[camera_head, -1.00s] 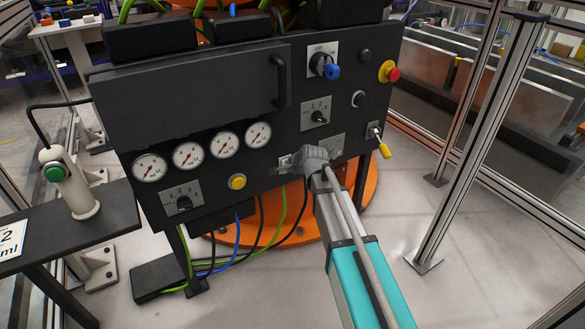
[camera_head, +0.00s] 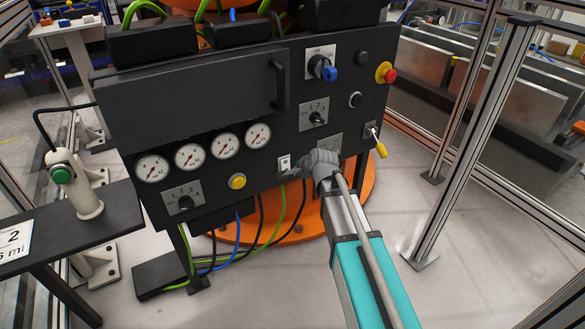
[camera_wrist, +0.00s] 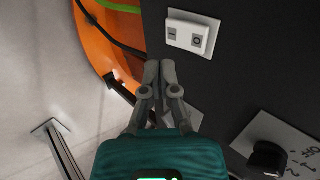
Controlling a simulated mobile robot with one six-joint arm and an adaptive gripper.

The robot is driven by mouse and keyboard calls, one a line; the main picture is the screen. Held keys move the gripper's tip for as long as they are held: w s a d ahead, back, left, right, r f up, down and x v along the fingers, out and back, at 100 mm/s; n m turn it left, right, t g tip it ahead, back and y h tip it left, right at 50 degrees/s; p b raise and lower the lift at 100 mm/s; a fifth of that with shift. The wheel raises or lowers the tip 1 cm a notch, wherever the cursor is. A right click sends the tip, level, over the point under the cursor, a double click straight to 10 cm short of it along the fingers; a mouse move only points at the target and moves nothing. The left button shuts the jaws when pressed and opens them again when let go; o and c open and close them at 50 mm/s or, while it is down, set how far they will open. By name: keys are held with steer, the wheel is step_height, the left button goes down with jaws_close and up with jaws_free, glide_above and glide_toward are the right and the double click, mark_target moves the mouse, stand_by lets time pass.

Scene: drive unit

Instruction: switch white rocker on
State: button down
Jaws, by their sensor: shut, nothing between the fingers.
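The white rocker (camera_head: 284,163) sits on a light plate low on the front of the dark control panel, right of the yellow button. In the wrist view the rocker (camera_wrist: 188,37) shows a bar mark at its left end and a ring mark at its right end. I cannot tell which end is pressed in. My gripper (camera_wrist: 160,66) has its two fingers together, empty, just below and left of the rocker and apart from it in that picture. In the head view my gripper (camera_head: 292,173) is beside the rocker's lower right; the wrist hides part of the panel there.
The dark panel (camera_head: 190,100) also carries gauges, a yellow button (camera_head: 237,181), rotary knobs (camera_head: 317,118), a red emergency stop (camera_head: 387,73) and a yellow-tipped lever (camera_head: 380,149). Cables hang below it. A metal frame post (camera_head: 480,140) stands at right.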

mark_target(286, 165)
steer(key=p+v, duration=0.5)
steer(key=v, duration=0.2)
steer(key=shift+r, duration=0.35)
steer(key=shift+s+d+f+g+b, duration=0.15)
steer(key=shift+s+f+g+b, duration=0.2)
steer(key=shift+f, duration=0.35)
steer(key=shift+w, duration=0.1)
steer(key=w+r+b+x, duration=0.1)
steer(key=b+x, duration=0.7)
steer(key=x, duration=0.5)
steer(key=shift+w+a+r, duration=0.25)
steer(key=shift+w+a, duration=0.05)
